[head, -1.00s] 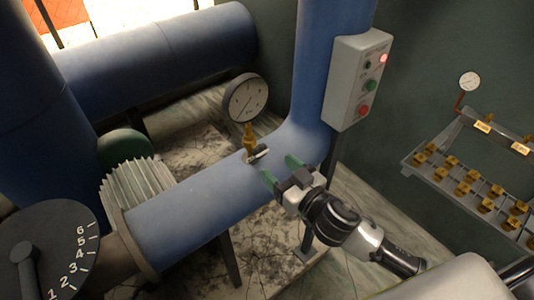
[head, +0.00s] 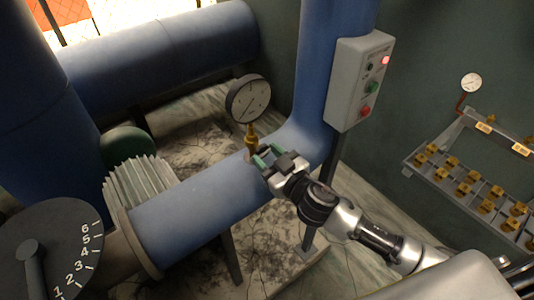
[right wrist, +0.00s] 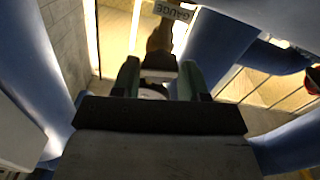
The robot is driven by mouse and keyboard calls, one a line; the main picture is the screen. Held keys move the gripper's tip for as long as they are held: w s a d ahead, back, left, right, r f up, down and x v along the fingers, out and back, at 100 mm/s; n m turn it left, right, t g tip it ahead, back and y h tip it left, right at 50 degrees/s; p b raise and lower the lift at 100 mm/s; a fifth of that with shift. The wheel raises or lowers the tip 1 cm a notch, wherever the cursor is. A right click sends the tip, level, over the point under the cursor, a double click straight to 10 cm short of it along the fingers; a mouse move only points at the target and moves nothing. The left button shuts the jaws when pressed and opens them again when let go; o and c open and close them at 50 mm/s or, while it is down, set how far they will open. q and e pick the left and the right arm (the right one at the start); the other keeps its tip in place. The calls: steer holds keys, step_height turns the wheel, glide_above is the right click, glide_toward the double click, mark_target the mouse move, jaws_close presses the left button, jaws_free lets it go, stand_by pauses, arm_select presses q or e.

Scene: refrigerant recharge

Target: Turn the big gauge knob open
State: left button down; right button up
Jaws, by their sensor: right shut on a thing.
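The big round gauge (head: 248,98) stands on a brass stem (head: 251,136) on top of the blue horizontal pipe (head: 195,205). The gauge knob sits low on the stem and is mostly hidden by my right gripper (head: 267,156) in the head view. In the right wrist view, the knob (right wrist: 154,90) shows as a pale piece between the green fingers of my right gripper (right wrist: 158,84), with the brass stem (right wrist: 160,36) beyond it. The right gripper is shut on the knob. My left gripper is not in view.
A grey control box (head: 358,82) with buttons and a lit red lamp is on the right of the vertical blue pipe (head: 322,60). A numbered dial (head: 60,235) is at the lower left. A rack with several brass valves (head: 468,188) stands at the right. A "GAUGE" label (right wrist: 173,11) hangs near the stem.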

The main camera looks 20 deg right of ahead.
steer(key=n, duration=0.2)
steer(key=shift+n, duration=0.3)
steer(key=shift+r+n+p, duration=0.1)
steer(key=shift+n+p, duration=0.45)
steer(key=shift+n, duration=1.65)
